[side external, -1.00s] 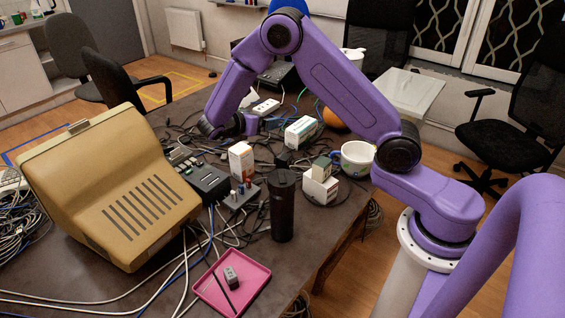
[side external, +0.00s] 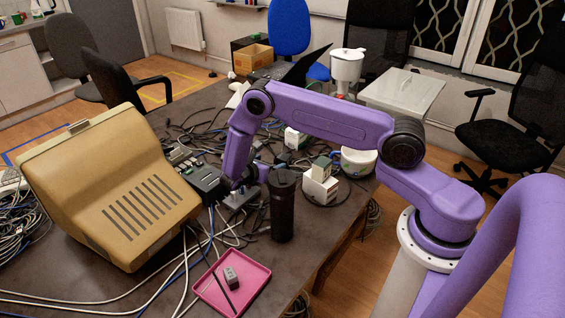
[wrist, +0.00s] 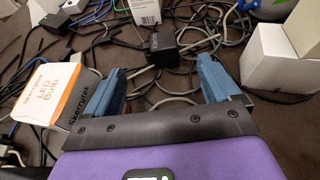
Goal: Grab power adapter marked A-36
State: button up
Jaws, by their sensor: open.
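In the wrist view, a black power adapter (wrist: 162,47) lies among cables, ahead of and between my fingers. It bears a small pale marking that I cannot read clearly. My gripper (wrist: 160,82) is open and empty, with its two blue fingers apart; the adapter is beyond the fingertips and does not touch them. In the side external view, my wrist is low over the middle of the table and my fingers cannot be made out. A small grey block, perhaps another adapter (side external: 231,276), sits in a pink tray (side external: 259,283) at the front.
An LED bulb box (wrist: 55,95) is close beside my left finger. White boxes (wrist: 278,58) stand to the right. Another white box (wrist: 145,10) is behind the adapter. Loose cables cover the area. A black cylinder (side external: 282,208) stands upright near the table's right edge.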

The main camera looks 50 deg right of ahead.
aim_at(285, 157)
jog(key=x, duration=1.2)
jog(key=shift+w+d+f, duration=0.15)
jog(key=shift+d+f, duration=0.05)
jog(key=shift+d, duration=0.15)
jog(key=c, duration=1.2)
